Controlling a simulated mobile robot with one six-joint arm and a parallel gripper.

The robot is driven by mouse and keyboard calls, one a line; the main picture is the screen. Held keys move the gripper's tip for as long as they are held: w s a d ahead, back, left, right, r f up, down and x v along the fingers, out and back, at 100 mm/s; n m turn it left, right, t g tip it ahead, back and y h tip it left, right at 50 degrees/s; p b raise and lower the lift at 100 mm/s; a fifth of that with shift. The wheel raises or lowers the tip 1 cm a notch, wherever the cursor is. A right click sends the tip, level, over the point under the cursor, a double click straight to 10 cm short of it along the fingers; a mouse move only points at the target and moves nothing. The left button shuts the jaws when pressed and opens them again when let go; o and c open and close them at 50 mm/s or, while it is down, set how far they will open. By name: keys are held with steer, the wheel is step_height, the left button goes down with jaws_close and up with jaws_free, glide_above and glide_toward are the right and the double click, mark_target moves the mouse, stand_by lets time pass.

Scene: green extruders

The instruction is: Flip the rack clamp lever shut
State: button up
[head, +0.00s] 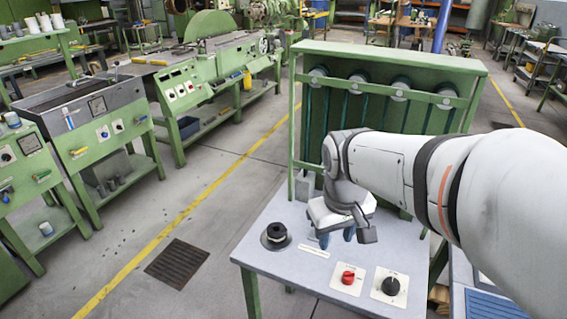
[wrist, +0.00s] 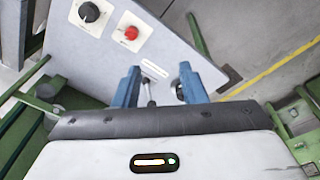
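My gripper (head: 336,238) is low over the front part of the grey rack table (head: 262,262), its two blue fingers pointing down. In the wrist view my gripper (wrist: 160,84) has its fingers wide apart. A small metal lever (wrist: 149,90), apparently the rack clamp lever, shows in the gap, nearer the left finger. I see nothing gripped, and cannot tell whether the lever touches a finger or which way it is set. In the head view my gripper seems to hide the lever. The green rack (head: 388,60) stands behind, with several round fittings along its bar.
A red knob (head: 348,278) and a black dial (head: 391,286) sit on plates at the front. Green machines (head: 195,85) stand left across open floor.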

steer(key=w+n, duration=0.1)
steer(key=w, duration=0.2)
steer(key=w+a+r+n+g+p, duration=0.1)
steer(key=w, duration=0.3)
steer(key=w+a+n+h, duration=0.1)
steer(key=w, duration=0.2)
steer(key=shift+w+r+n+p, duration=0.15)
steer(key=shift+r+n+p, duration=0.15)
steer(key=shift+r+p, duration=0.1)
steer(key=c, duration=0.6)
steer(key=w, duration=0.2)
steer(key=w+a+n, duration=0.1)
steer(key=w, duration=0.1)
steer(key=w+a+f+n+g+p, duration=0.1)
steer(key=w, duration=0.1)
steer(key=shift+w+a+h, duration=0.15)
steer(key=shift+w+h, duration=0.25)
jaws_close()
steer(key=w+a+f+n+g+h+p, duration=0.1)
steer(key=w+a+f+n, duration=0.5)
steer(key=w, duration=0.6)
step_height(320, 180, down, 2)
steer(key=shift+a+f+g+h+p, duration=0.15)
steer(key=shift+a+g+h+p, duration=0.2)
steer(key=shift+h+p, duration=0.45)
steer(key=shift+s, duration=0.1)
